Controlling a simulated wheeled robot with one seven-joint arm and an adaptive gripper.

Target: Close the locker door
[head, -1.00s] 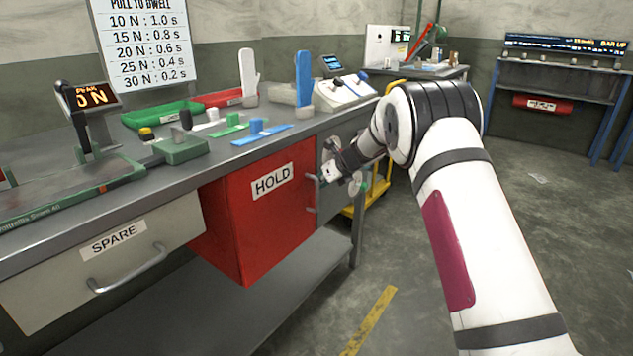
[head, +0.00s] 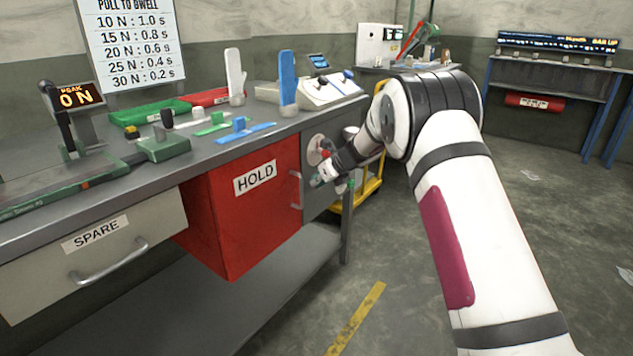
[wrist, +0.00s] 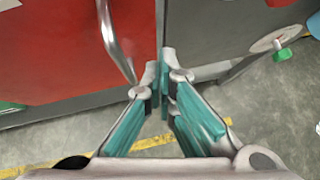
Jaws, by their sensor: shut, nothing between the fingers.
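The red locker door (head: 270,225), labelled HOLD, is on the front of the red locker (head: 200,225) under the bench. Its silver handle (head: 295,190) is near the right edge. My gripper (head: 320,180) is shut and empty, just right of the handle in front of the grey panel (head: 318,205). In the wrist view the fingertips (wrist: 167,62) are at the seam between the red door (wrist: 60,50) and the grey panel (wrist: 215,40), right of the handle (wrist: 115,40). I cannot tell whether they touch, or whether the door is fully flush.
The bench top (head: 60,205) holds trays, clamps and a display. A SPARE drawer (head: 95,245) is at the left. A yellow cart (head: 365,185) stands behind my gripper. The floor (head: 400,270) around is open.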

